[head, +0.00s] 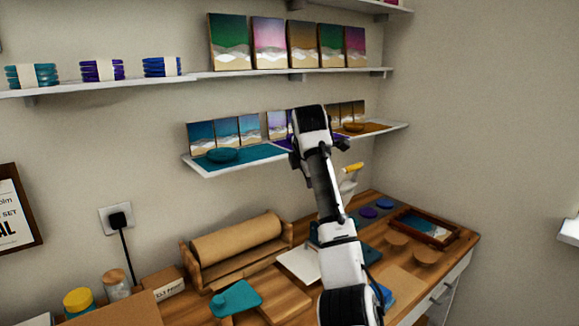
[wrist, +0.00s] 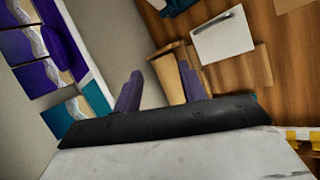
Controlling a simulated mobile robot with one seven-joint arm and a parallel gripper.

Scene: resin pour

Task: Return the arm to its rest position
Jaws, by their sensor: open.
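My arm (head: 328,197) rises from the lower middle of the head view, in front of the wooden bench and the middle shelf. Its upper end is raised to the level of that shelf and hides part of the shelf's middle. In the wrist view my gripper (wrist: 160,92) shows two purple-grey fingers standing apart. Nothing is held between them. Behind the fingers are the wall and the brown paper roll (wrist: 170,75).
The middle shelf (head: 215,172) carries small paintings and coloured trays. Open wall lies to the right.

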